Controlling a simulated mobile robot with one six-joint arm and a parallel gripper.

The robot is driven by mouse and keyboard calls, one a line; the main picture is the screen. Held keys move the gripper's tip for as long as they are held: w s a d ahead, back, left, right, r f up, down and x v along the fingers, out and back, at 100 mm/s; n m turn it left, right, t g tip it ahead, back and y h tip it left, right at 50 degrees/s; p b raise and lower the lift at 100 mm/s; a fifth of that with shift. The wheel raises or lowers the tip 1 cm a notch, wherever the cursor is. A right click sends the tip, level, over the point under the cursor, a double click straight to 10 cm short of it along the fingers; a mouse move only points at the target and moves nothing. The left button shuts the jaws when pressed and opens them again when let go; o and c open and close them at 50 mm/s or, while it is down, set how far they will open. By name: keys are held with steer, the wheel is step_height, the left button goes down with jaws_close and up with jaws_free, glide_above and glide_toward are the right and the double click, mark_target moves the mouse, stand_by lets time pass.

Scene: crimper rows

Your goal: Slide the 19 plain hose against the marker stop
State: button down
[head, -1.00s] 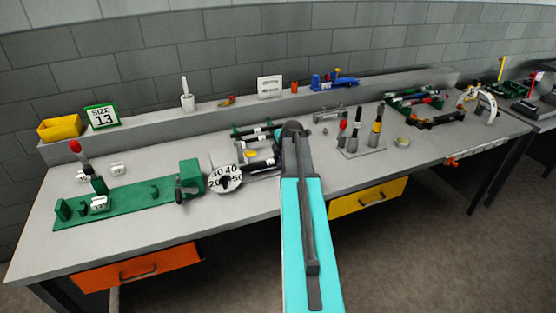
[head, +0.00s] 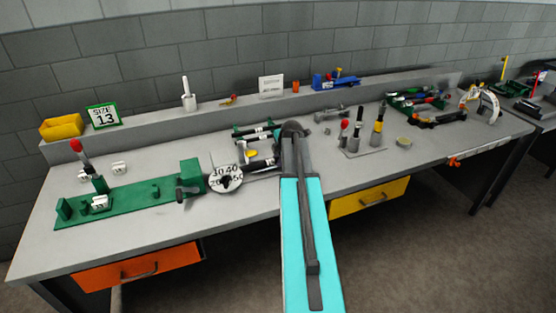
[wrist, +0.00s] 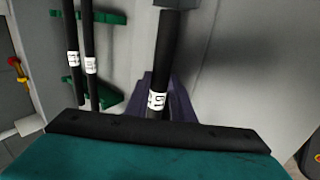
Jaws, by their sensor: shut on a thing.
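A black hose with a white label (wrist: 157,100) stands upright in the middle of the wrist view. The label appears to read 19, turned over. My gripper (wrist: 158,112) is shut on this hose, its dark purplish jaws just behind the label. The hose's far end runs to a pale piece at the top edge; I cannot tell whether they touch. The green bench fixture (head: 130,204) lies left of the dial. I cannot pick out the marker stop with certainty.
Two more labelled black hoses (wrist: 90,66) lie on a green rack (wrist: 104,94) left of the held hose. A tool stand (head: 362,150) with upright handles is right of my arm. The back ledge holds a yellow bin (head: 60,127) and a size 13 sign (head: 102,117).

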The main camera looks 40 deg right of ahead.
steer(key=shift+w+a+f, duration=0.1)
steer(key=shift+w+a, duration=0.2)
steer(key=shift+a, duration=0.6)
steer(key=c, duration=1.4)
jaws_free()
steer(key=shift+c, duration=0.2)
steer(key=shift+f, duration=0.1)
steer(key=shift+s, duration=0.2)
steer(key=d+b+v, duration=0.1)
steer(key=b+v, duration=0.1)
steer(key=v, duration=1.2)
steer(key=shift+d+r+b, duration=0.25)
steer(key=shift+d+b, duration=0.1)
